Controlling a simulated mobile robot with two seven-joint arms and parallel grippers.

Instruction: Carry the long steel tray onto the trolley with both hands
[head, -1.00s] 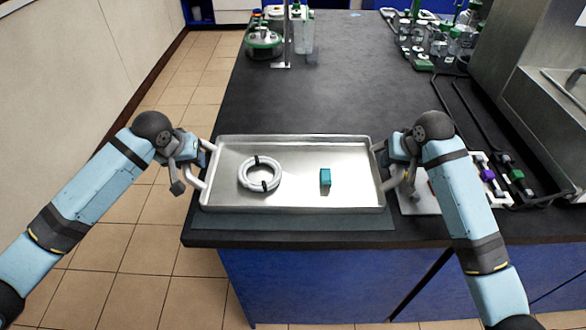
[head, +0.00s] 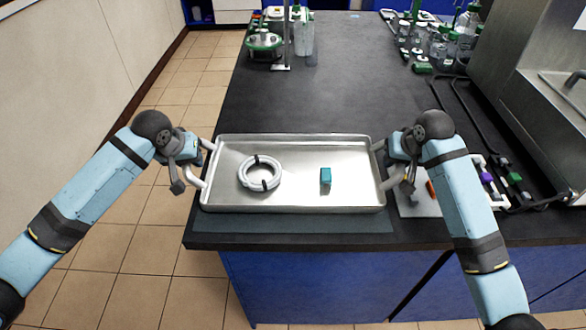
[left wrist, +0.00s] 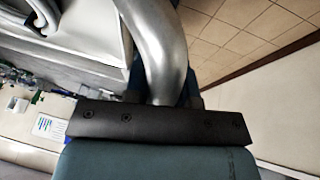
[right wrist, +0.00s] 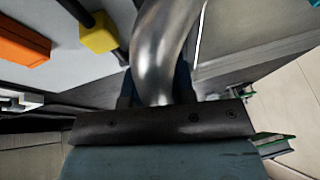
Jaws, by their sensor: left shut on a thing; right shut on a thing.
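The long steel tray (head: 292,194) is at the near end of the dark bench, over a dark mat (head: 292,222). It looks level; I cannot tell for sure how far it is above the mat. A coiled white tube (head: 244,178) with black ties and a small teal block (head: 325,177) lie in it. My left gripper (head: 198,160) is shut on the tray's left handle, a bent steel bar (left wrist: 165,50). My right gripper (head: 385,160) is shut on the right handle, which shows in the right wrist view (right wrist: 160,50). No trolley is in view.
Behind the tray the bench (head: 345,95) is largely clear. Green-lidded vessels (head: 264,42) stand at the far left, and bottles (head: 437,45) at the far right. A rack with coloured pieces (head: 495,180) and a steel sink unit (head: 545,100) are on the right. Tiled floor (head: 140,235) lies left.

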